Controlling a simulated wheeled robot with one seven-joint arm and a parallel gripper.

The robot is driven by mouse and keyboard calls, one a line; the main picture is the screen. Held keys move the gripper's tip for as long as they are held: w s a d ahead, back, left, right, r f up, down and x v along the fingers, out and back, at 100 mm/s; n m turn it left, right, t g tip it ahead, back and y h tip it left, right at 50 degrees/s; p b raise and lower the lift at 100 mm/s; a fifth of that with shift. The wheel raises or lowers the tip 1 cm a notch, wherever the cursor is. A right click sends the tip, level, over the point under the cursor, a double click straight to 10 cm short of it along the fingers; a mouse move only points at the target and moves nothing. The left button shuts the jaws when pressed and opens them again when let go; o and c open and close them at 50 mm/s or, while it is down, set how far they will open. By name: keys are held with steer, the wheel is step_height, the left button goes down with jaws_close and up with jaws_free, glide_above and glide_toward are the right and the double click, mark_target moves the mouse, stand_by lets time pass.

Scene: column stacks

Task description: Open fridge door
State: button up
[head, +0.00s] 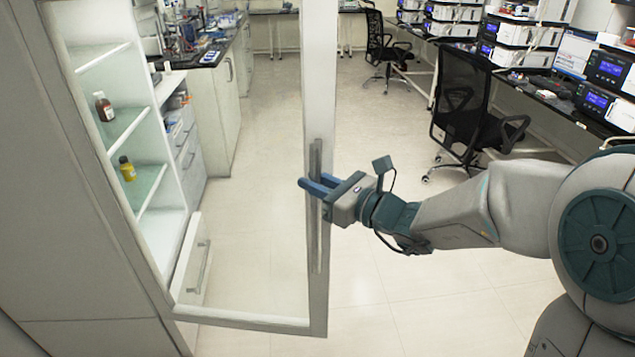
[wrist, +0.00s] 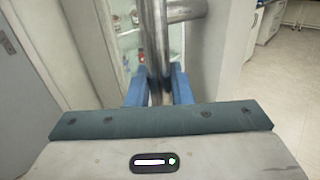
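The fridge (head: 75,220) stands at the left of the head view. Its glass door (head: 318,90) is swung open, with its free edge well out from the cabinet, and the shelves show inside. A long vertical metal handle (head: 317,240) runs along that free edge. My gripper (head: 318,187) is at the handle, with its blue fingers on either side of the bar. In the wrist view, the handle (wrist: 154,45) passes between the fingertips (wrist: 158,88), which appear closed on it.
A brown bottle (head: 104,107) and a yellow bottle (head: 127,169) stand on the fridge shelves. Black office chairs (head: 470,115) and a bench with instruments (head: 560,90) are at the right. The floor (head: 265,130) beyond the door is clear.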

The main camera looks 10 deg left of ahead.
steer(key=o, duration=0.4)
steer(key=shift+s+a, duration=0.15)
steer(key=shift+a, duration=0.2)
steer(key=v, duration=1.4)
steer(key=shift+d+b, duration=0.15)
steer(key=shift+b, duration=0.15)
steer(key=s+d+f+n+g+h+p, duration=0.3)
steer(key=s+f+n+g+h, duration=0.4)
steer(key=s+n, duration=0.55)
steer(key=d+n+t+h, duration=0.1)
steer(key=d+n+h, duration=0.2)
steer(key=d, duration=0.1)
steer(key=d+r+n+t+h+p, duration=0.1)
steer(key=d+n+h, duration=0.2)
steer(key=d, duration=0.2)
steer(key=d+r+n+h, duration=0.1)
steer(key=d+n+h, duration=0.2)
steer(key=d+n, duration=0.1)
steer(key=shift+w+d+t+h+p, duration=0.1)
steer(key=shift+d+t+h+p, duration=0.2)
steer(key=shift+d+t+p, duration=0.1)
